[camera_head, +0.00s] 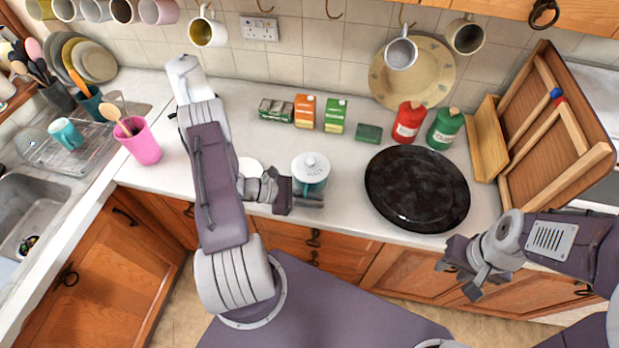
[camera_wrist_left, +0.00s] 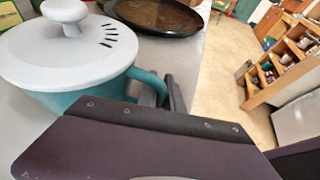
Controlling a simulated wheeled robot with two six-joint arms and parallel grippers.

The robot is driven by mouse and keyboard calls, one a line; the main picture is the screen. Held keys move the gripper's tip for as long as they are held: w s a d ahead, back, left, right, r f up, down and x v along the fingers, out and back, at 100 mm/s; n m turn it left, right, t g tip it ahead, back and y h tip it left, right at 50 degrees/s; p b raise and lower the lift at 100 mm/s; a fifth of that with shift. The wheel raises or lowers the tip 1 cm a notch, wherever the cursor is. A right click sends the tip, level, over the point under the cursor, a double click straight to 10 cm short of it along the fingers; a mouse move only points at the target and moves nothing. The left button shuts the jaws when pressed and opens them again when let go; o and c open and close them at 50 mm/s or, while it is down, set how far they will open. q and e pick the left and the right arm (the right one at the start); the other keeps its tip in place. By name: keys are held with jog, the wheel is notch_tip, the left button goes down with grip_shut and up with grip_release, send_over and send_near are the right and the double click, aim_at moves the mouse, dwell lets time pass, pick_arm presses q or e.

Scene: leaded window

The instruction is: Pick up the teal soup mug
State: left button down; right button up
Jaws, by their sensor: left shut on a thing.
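The teal soup mug (camera_head: 311,187) with a white knobbed lid (camera_head: 311,165) stands near the worktop's front edge. In the left wrist view its teal body (camera_wrist_left: 75,103) and white lid (camera_wrist_left: 65,50) are close up, and its handle (camera_wrist_left: 150,82) points toward my gripper. My left gripper (camera_head: 308,198) is at the mug's front side, shut on the handle; the fingers partly hide the handle. My right gripper (camera_head: 460,277) hangs empty in front of the cupboards at the right, and its jaw opening is unclear.
A black round tray (camera_head: 417,188) lies right of the mug. Cartons (camera_head: 335,115), a red canister (camera_head: 408,121) and a green canister (camera_head: 445,128) stand behind. A pink cup (camera_head: 140,142) with utensils is left. Another teal mug (camera_head: 66,133) is on the dish rack. Mugs hang above.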

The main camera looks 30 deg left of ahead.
pick_arm(q)
jog(key=shift+r, duration=0.1)
dwell(0.4)
jog(key=shift+w+r, duration=0.1)
jog(key=shift+r, duration=0.45)
notch_tip(320, 180, up, 3)
jog(key=shift+f+b, duration=0.15)
jog(key=shift+b, duration=0.2)
jog(key=s+d+r+b, duration=0.1)
jog(key=d+r+b, duration=0.1)
jog(key=d+r, duration=0.5)
jog(key=d, duration=0.4)
jog(key=shift+s+d, duration=0.25)
jog(key=shift+d, duration=0.1)
jog(key=shift+w+r, duration=0.1)
jog(key=shift+r, duration=0.05)
